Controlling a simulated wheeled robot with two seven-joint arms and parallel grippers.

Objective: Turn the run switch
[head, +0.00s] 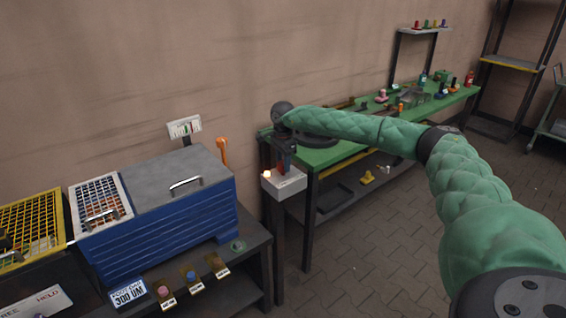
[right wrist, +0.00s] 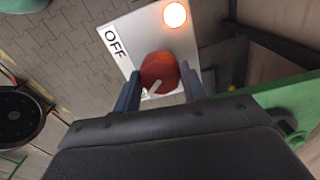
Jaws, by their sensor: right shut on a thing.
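The run switch is a red round knob (right wrist: 159,72) with a pale pointer mark, on a white switch box (head: 287,183). The box stands on a dark post between the blue cabinet and the green bench. The word OFF (right wrist: 115,42) is printed on its plate, and a lamp (right wrist: 175,15) glows orange-white; the lamp also shows in the head view (head: 267,174). My right gripper (right wrist: 161,88) is shut on the red knob, with a finger on each side. In the head view it points down onto the box and mostly hides the knob. My left gripper is not in view.
A blue cabinet (head: 165,225) with a grey lid stands on a dark table at left. A green workbench (head: 335,155) carrying several small parts runs along the wall behind the switch box. The paved floor (head: 375,255) at centre right is open.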

